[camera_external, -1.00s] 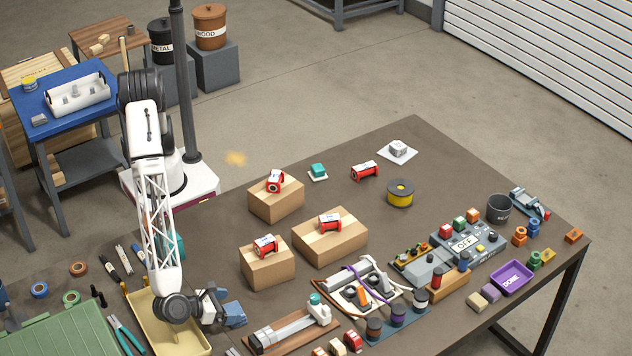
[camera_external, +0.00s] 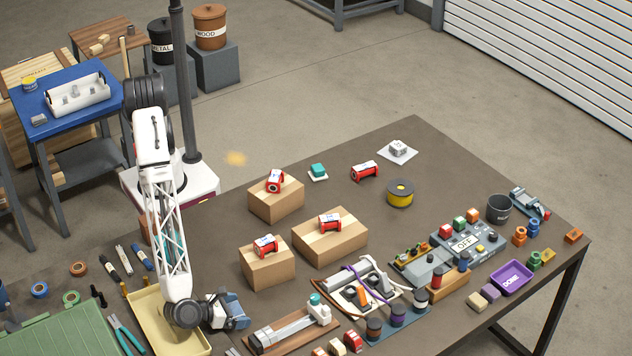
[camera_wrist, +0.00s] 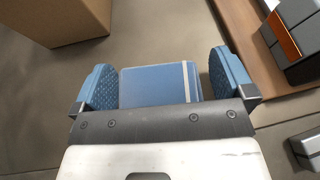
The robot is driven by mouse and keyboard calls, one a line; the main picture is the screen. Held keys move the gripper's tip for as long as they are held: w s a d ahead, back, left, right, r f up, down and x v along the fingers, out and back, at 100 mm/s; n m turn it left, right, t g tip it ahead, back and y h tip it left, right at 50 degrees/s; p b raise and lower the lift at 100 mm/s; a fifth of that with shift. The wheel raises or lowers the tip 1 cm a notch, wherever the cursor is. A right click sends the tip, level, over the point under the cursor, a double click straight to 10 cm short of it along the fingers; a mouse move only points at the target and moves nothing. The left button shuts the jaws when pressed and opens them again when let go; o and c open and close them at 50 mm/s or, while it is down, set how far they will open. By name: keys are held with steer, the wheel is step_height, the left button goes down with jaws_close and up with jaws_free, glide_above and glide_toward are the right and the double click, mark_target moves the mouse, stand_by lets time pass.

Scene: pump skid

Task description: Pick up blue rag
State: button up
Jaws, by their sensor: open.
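The blue rag (camera_wrist: 160,84) is a flat, folded blue piece with a pale stripe near its right side, seen in the wrist view. It lies on the brown table between the two blue-padded fingers of my gripper (camera_wrist: 163,86). The gripper is open, with a small gap between the rag and each finger. The rag's near edge is hidden behind the gripper body. In the external view my gripper (camera_external: 232,309) is low over the table's near left part, and I cannot clearly tell the rag from the blue fingers there.
A cardboard box (camera_external: 266,268) stands behind my gripper. A wooden board with a grey tool (camera_external: 284,329) lies close on the right. A yellow tray (camera_external: 146,308) is at left under my wrist. Clear table lies between tray and box.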

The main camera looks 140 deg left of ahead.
mark_target(237, 310)
steer(key=shift+c, duration=0.5)
steer(key=c, duration=0.5)
steer(key=shift+r, duration=0.15)
steer(key=shift+r, duration=4.9)
